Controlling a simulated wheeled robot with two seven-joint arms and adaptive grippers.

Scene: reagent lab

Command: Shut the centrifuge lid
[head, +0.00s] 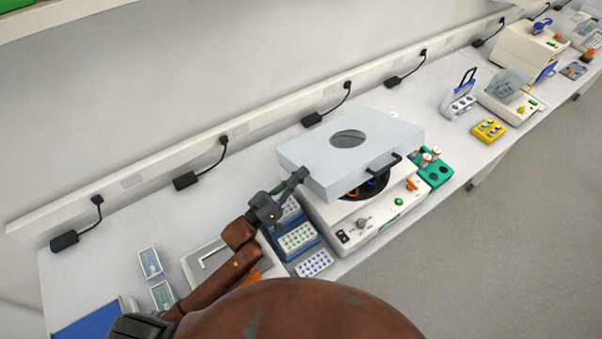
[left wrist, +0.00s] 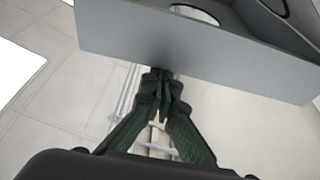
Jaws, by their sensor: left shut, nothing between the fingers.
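The centrifuge (head: 352,222) is a white box on the bench with a control panel at its front. Its grey lid (head: 382,134), with a round window and a dark front handle (head: 384,162), is tilted partly open above the dark rotor bowl. My left gripper (head: 301,174) is shut and empty, with its fingertips at the lid's left side edge. In the left wrist view the shut fingers (left wrist: 160,80) point at the lid's grey side (left wrist: 215,55). Whether they touch it I cannot tell. My right gripper is not in view.
Tube racks (head: 297,238) stand left of the centrifuge, close under my left gripper. A green rack (head: 436,174) with orange-capped bottles stands to its right. A yellow rack (head: 489,130) and other devices are further right. Black power adapters line the wall.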

